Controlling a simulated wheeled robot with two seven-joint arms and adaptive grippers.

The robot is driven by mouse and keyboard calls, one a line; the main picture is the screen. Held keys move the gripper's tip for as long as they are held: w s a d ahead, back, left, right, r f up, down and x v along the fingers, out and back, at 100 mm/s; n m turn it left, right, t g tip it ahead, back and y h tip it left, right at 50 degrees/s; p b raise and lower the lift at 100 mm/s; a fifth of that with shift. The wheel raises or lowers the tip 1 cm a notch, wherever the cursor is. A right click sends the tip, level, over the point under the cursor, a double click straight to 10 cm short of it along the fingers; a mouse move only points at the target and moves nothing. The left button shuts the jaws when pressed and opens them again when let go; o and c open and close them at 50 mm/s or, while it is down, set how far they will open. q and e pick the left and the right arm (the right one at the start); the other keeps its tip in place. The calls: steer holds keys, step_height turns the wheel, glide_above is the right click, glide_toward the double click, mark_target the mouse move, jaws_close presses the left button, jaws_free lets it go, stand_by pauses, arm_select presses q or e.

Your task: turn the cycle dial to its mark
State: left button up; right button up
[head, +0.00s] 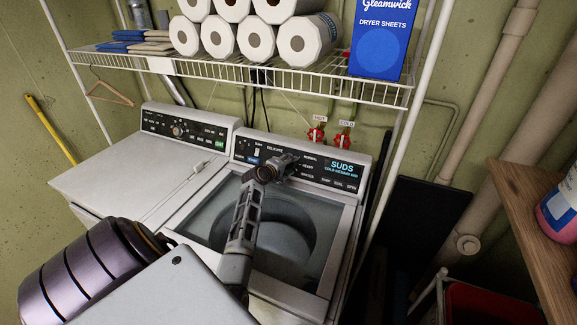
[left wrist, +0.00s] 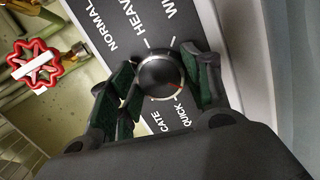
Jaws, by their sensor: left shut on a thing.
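The cycle dial (left wrist: 160,76) is a round black knob with a metallic rim on the washer's control panel. My left gripper (left wrist: 158,88) has its fingers on both sides of it and is shut on it. Labels for NORMAL, HEAVY and QUICK show around the dial, with others partly hidden. A light tick lies on the panel near HEAVY. The dial's own pointer is not clear. In the head view my left gripper (head: 283,166) reaches the washer panel (head: 335,168) and hides the dial. My right gripper is not in view.
The washer's lid opening (head: 265,225) lies below my left arm. A second machine (head: 140,165) stands to its left. A wire shelf (head: 300,76) with paper rolls and a blue box (head: 381,40) hangs above. Red valves (head: 316,135) sit behind the panel.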

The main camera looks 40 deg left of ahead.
arm_select(q)
steer(key=o, duration=0.9)
steer(key=shift+f, duration=0.15)
steer(key=shift+o, duration=0.7)
steer(key=shift+s, duration=0.1)
steer(key=v, duration=1.2)
